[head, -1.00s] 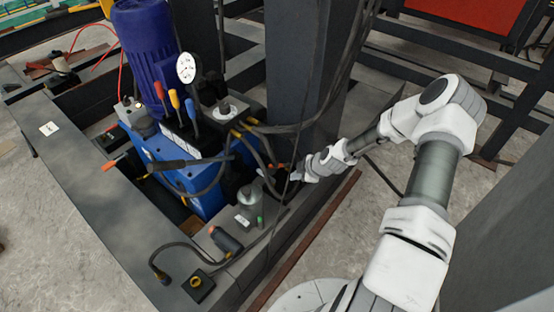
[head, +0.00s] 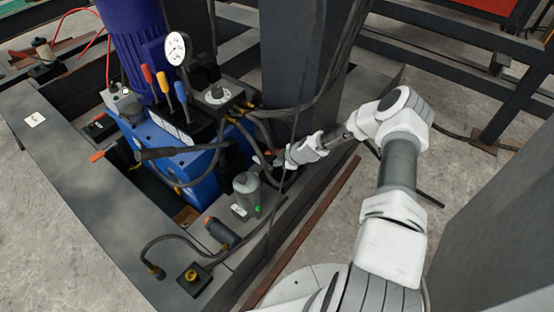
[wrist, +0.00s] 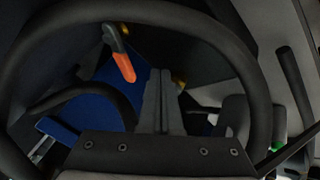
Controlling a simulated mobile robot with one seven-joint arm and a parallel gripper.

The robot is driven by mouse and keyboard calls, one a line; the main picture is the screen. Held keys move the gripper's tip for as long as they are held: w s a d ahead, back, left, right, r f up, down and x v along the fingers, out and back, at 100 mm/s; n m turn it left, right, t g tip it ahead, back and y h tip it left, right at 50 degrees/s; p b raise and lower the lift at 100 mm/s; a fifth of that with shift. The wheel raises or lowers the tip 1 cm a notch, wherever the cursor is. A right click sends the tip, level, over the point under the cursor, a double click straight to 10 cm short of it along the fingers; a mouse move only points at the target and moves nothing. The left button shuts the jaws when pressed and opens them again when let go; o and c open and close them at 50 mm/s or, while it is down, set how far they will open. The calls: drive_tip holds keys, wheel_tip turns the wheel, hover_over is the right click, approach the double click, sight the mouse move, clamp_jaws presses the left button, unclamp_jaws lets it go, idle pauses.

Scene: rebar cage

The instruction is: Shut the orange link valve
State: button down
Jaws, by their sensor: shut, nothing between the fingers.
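My gripper (head: 278,160) reaches in low at the right side of the blue power unit, beside the dark column. In the wrist view its two grey fingers (wrist: 160,85) are shut with nothing between them. An orange lever (wrist: 122,62), probably the link valve's handle, lies left of and beyond the fingertips and looks apart from them. Its dark end points up in the picture. In the head view only a small orange spot (head: 268,153) shows by the gripper; the valve body is hidden by hoses and shadow.
A thick black hose (wrist: 235,45) arches across the wrist view, close around the fingers. The blue tank (head: 170,165), a pressure gauge (head: 175,48) and coloured levers stand left. A grey cylinder (head: 247,190) stands in front of the gripper. A dark column (head: 295,70) rises behind.

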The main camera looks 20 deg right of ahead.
drive_tip(key=shift+w+d+r+b, duration=0.1)
drive_tip(key=shift+w+d+b, duration=0.1)
drive_tip(key=shift+w, duration=0.6)
drive_tip(key=shift+w+d+r+b, duration=0.1)
drive_tip(key=shift+w+b, duration=0.05)
drive_tip(key=shift+w, duration=0.6)
